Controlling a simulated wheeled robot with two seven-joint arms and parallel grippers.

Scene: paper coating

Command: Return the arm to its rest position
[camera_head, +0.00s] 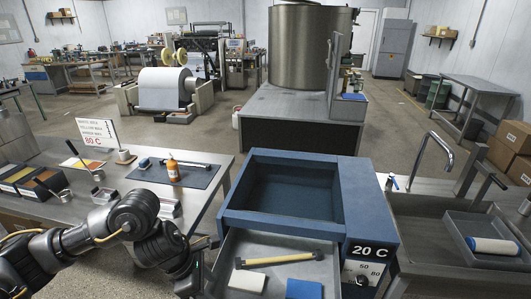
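My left arm comes in from the lower left, its dark links bent over the front of the left workbench (213,190). The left gripper (198,262) is at the lower left, beside the left wall of the open grey drawer (225,275). It is small and dark here, and I cannot tell whether its fingers are open or shut. No held object shows at it. My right arm and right gripper are not in view.
A blue open-topped basin (232,215) with a panel reading 20 C stands behind the drawer. An orange bottle (172,168) stands on the left bench. A sink tray (460,225) is at right.

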